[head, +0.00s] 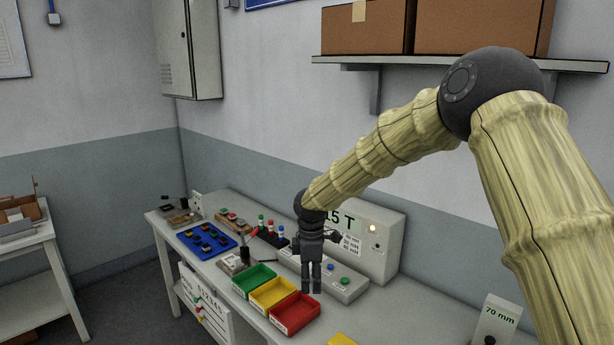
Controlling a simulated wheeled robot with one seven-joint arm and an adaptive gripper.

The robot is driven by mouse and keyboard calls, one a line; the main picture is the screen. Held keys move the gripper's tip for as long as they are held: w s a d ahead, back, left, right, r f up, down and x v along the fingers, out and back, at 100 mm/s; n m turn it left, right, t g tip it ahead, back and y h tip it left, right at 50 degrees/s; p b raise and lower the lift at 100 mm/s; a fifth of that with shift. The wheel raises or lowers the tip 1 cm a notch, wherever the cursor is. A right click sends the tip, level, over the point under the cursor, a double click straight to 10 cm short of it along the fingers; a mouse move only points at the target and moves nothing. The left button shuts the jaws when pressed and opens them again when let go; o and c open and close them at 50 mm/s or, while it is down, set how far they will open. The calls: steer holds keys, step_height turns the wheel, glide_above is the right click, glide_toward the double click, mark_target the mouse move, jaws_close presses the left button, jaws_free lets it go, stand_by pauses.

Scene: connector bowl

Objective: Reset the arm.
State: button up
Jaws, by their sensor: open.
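My arm reaches in from the right, bends at a dark joint high up and comes down to the left over the bench. My gripper (311,290) points down with its two fingers apart and nothing seen between them. It appears just behind and above the red bin (296,314), in front of a grey control box (343,282) with a blue and a green button. I cannot tell its exact height above the bench.
A yellow bin (272,294) and a green bin (254,280) stand left of the red one. A blue tray (207,240) holds several small parts. A larger grey machine (381,243) stands behind. A shelf (460,63) with boxes hangs above. A "70 mm" block (497,318) stands right.

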steer(key=s+d+f+m+y, duration=0.1)
steer(key=s+d+f+m, duration=0.15)
steer(key=s+f, duration=0.6)
steer(key=s+d+f+m, duration=0.25)
steer(key=s+f, duration=0.35)
steer(key=f, duration=0.5)
steer(key=s+d+f+m+y, duration=0.15)
steer(key=s+f+m, duration=0.25)
steer(key=s+f, duration=0.45)
steer(key=s+d+f+m+h, duration=0.1)
steer(key=s+d+f+m, duration=0.15)
steer(key=s+d, duration=0.45)
steer(key=s+d+f+m+h, duration=0.1)
steer(key=s+d+f+m, duration=0.2)
steer(key=s, duration=0.8)
steer(key=s+d+f+m+h, duration=0.15)
steer(key=s+d+m, duration=0.3)
steer(key=s, duration=0.45)
step_height(320, 180, down, 13)
steer(key=y+b, duration=0.1)
steer(key=b, duration=1.1)
steer(key=shift+d+b, duration=0.25)
steer(key=shift+b, duration=0.05)
steer(key=shift+w+r, duration=0.1)
steer(key=shift+r, duration=0.05)
